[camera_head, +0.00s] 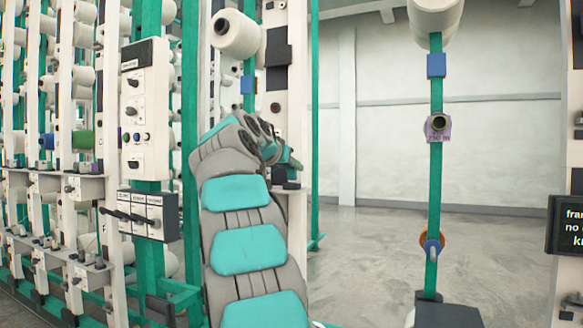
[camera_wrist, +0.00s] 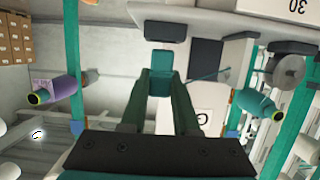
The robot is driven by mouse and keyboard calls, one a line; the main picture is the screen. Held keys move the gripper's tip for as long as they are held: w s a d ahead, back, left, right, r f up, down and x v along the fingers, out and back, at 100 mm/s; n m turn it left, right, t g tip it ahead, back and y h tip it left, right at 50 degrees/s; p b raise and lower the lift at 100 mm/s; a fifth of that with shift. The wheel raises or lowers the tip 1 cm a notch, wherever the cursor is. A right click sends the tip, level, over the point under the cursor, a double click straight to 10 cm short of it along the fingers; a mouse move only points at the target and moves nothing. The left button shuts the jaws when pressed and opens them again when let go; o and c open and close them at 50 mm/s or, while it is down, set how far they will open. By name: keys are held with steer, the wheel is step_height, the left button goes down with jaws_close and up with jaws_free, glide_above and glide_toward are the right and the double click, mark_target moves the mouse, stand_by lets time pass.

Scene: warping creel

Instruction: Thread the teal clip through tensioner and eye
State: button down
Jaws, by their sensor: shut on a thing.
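In the wrist view my gripper (camera_wrist: 162,82) is shut on a small teal clip (camera_wrist: 161,62). The clip is held in front of a light post face with dark blocks. A thin teal thread (camera_wrist: 206,75) runs from beside the clip to the right. A grey disc (camera_wrist: 288,70), which looks like a tensioner, is at the right, apart from the clip. A teal tube with a yellow end (camera_wrist: 254,103) is below the disc; I cannot tell if it is the eye. In the head view my gripper (camera_head: 286,160) is at the white post, and the clip cannot be made out.
Creel racks with yarn cones fill the left. A control box (camera_head: 146,108) stands left of my arm. Open floor lies behind.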

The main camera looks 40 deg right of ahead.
mark_target(290, 173)
steer(key=shift+f+b, duration=0.3)
steer(key=shift+b, duration=0.1)
steer(key=shift+f+b, duration=0.4)
steer(key=shift+f, duration=0.1)
stand_by(0.5)
steer(key=shift+f+b, duration=0.35)
steer(key=shift+b, duration=0.1)
steer(key=shift+c, duration=1.7)
jaws_free()
steer(key=shift+r, duration=0.15)
steer(key=shift+b+v, duration=0.6)
steer(key=shift+v, duration=2.6)
steer(key=shift+s+a, duration=0.1)
steer(key=shift+a, duration=0.2)
